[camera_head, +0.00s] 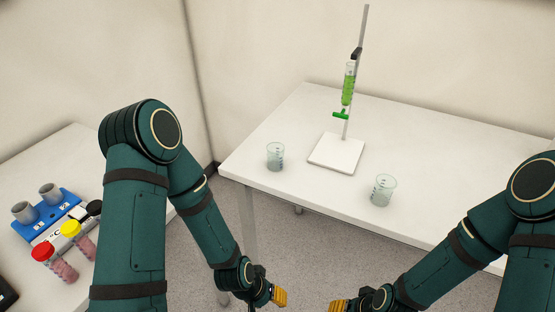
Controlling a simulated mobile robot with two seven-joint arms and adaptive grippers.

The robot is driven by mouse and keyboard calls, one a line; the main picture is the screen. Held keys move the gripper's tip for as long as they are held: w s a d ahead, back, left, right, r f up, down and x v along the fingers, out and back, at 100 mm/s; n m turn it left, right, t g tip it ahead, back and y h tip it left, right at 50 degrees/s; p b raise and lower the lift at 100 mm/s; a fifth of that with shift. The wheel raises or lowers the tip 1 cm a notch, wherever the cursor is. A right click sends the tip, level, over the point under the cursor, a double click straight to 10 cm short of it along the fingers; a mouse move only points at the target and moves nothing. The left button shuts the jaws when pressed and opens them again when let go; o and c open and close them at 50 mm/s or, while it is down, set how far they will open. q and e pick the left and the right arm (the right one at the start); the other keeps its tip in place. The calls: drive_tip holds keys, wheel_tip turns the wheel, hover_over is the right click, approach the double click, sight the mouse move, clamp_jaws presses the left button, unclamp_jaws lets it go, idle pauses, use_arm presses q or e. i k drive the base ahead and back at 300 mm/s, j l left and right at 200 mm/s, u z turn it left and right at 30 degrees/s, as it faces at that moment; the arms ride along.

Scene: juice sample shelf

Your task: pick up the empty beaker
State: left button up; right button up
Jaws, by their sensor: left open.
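Two small clear beakers stand upright on the white table (450,205). The left beaker (275,156) is near the table's left edge, and the right beaker (382,190) is near the front edge. Both look pale and see-through; I cannot tell for sure which is empty. My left gripper (279,296) is open at the bottom of the view, in front of the table and apart from both beakers. My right gripper (339,306) is to its right, partly cut off by the bottom edge; its finger opening does not show.
A stand with a white base (337,153) holds a tube of green liquid (348,88) between the beakers. Floor shows between the tables.

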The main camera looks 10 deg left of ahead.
sight(385, 185)
drive_tip(key=l+u, duration=0.2)
drive_tip(key=l, duration=0.35)
drive_tip(key=k+l+u, duration=0.15)
drive_tip(key=l, duration=0.35)
drive_tip(key=l+u, duration=0.2)
drive_tip(key=l, duration=0.3)
